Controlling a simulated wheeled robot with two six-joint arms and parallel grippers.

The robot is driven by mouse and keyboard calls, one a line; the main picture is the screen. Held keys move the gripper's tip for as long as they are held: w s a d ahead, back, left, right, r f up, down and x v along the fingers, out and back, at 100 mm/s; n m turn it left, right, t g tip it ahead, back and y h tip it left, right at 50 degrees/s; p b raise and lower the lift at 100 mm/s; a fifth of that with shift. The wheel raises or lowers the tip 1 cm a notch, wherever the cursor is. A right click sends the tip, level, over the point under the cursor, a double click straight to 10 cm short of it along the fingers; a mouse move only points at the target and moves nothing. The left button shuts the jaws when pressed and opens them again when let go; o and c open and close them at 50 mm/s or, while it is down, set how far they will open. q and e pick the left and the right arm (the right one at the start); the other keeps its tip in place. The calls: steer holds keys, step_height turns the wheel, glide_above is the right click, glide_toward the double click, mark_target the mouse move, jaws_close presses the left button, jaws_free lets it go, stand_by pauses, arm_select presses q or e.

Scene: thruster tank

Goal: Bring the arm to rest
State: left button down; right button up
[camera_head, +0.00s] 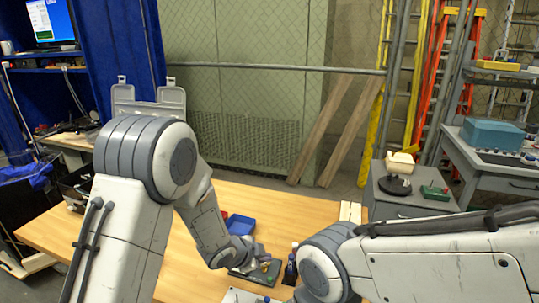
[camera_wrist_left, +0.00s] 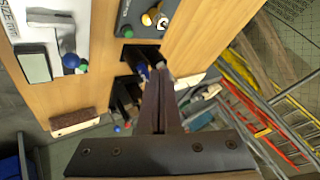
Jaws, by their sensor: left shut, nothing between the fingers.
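My left arm (camera_head: 205,225) comes in from the left and bends down over the wooden table (camera_head: 275,212). My left gripper (camera_wrist_left: 160,73) is shut and empty in the left wrist view. Its dark fingers are pressed together and appear over black holders (camera_wrist_left: 127,92); I cannot tell how far above them. In the head view its fingertips are hard to make out near a dark tray (camera_head: 262,273). My right arm (camera_head: 420,268) crosses the lower right of the head view; its gripper is not in view.
A blue bin (camera_head: 240,225) stands on the table behind my left wrist. A grey plate with coloured knobs (camera_wrist_left: 143,15) and a white board (camera_wrist_left: 60,40) lie on the table. A grey cabinet (camera_head: 412,200) and ladders (camera_head: 385,90) stand beyond at the right.

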arm_select(q)
steer(key=s+a+r+n+g+y, duration=0.1)
steer(key=s+r+n+g, duration=0.1)
steer(key=s, duration=0.8)
steer(key=s+a+r+n+g+y, duration=0.1)
steer(key=s+r+n, duration=0.3)
steer(key=s, duration=0.6)
steer(key=s+a+r+n+g+y, duration=0.1)
steer(key=s+r+n+g+y, duration=0.1)
steer(key=s+r, duration=0.5)
steer(key=s+n+g, duration=0.1)
steer(key=s, duration=0.3)
steer(key=shift+a+n+g, duration=0.3)
